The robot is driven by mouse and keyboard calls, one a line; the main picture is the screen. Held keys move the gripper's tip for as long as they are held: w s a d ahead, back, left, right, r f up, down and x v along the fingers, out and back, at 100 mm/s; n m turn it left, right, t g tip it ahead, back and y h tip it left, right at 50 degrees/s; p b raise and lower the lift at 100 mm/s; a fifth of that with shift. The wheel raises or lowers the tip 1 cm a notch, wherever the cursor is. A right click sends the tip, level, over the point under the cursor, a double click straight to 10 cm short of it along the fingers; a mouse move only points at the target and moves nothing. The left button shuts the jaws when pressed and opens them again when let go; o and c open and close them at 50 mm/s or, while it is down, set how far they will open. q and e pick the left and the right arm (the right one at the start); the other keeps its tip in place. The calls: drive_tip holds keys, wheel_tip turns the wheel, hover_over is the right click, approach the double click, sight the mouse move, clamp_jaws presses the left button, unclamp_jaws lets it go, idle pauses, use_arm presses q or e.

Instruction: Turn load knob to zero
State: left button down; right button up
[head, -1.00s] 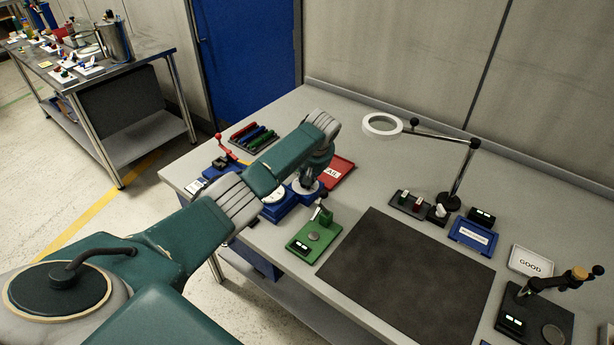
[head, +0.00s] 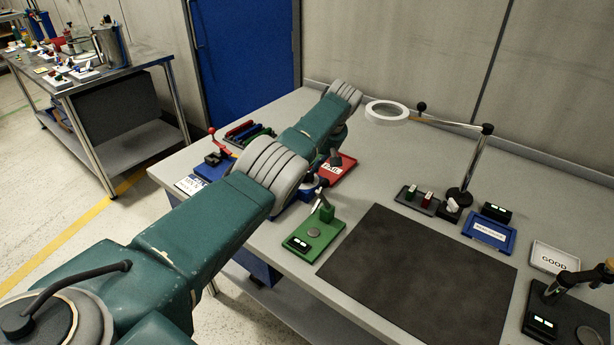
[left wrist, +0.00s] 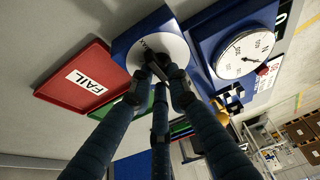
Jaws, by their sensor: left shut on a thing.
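In the left wrist view, the three fingers of my left gripper (left wrist: 157,72) are closed around a small dark knob at the white disc on the blue unit (left wrist: 128,40). The fingers hide most of the knob and its pointer. Beside it is a round white gauge (left wrist: 243,52) with a dark needle on a blue housing. Lettering on the disc is only partly visible. In the head view, my left arm covers most of the blue unit (head: 311,184) and the gripper itself is hard to make out. My right gripper is not in view.
A red FAIL tray (head: 340,168) lies close beside the gripper. A green fixture (head: 314,238) stands nearer. A dark mat (head: 415,275) fills the bench's middle. A magnifier lamp (head: 388,112), a blue tray (head: 489,232) and a white GOOD tray (head: 556,258) are farther right.

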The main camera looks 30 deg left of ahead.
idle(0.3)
use_arm(q)
drive_tip(key=c, duration=1.7)
unclamp_jaws()
drive_tip(key=shift+o, duration=0.2)
drive_tip(key=shift+r, duration=0.1)
drive_tip(key=v, duration=1.2)
